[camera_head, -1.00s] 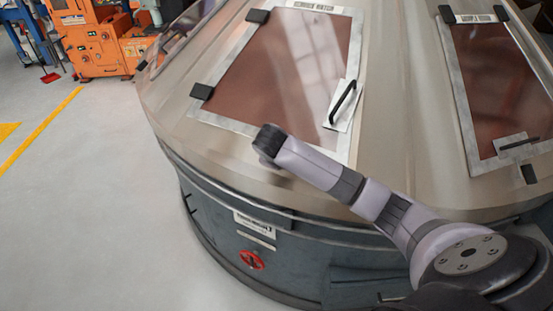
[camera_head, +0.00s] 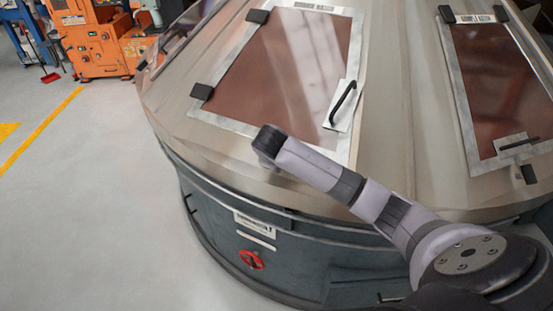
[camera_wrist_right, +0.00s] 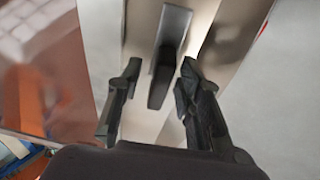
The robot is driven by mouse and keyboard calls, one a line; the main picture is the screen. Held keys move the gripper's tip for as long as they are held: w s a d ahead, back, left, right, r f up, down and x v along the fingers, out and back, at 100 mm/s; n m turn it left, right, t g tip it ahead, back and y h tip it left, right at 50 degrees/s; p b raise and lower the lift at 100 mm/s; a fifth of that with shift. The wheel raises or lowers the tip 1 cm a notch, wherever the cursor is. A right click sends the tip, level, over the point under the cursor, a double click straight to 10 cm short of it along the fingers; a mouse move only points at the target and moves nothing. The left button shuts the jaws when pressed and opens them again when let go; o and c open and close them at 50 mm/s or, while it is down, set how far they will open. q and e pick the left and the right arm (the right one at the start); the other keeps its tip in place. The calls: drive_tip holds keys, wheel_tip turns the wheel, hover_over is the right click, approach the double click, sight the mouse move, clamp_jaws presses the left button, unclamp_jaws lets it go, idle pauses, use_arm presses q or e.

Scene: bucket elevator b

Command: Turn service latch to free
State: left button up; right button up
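In the right wrist view a dark, elongated lever (camera_wrist_right: 161,78) sits on a pale metal plate (camera_wrist_right: 172,22); it looks like the service latch, though no label is readable. My right gripper (camera_wrist_right: 160,70) is open, with one finger on each side of the lever. I see gaps on both sides; the depth between fingers and lever is hard to judge. In the head view my right arm reaches in from the right across the machine's rim, and its gripper is hidden behind the wrist. The lever is not visible there. My left gripper is not in view.
The large round machine has a beige sloped cover (camera_head: 398,120) with framed brown windows and black handles (camera_head: 343,103). Its dark lower wall carries a red ring-shaped part (camera_head: 251,260). Orange equipment (camera_head: 95,42) stands at the back left.

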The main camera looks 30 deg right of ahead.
drive_tip(key=v, duration=1.2)
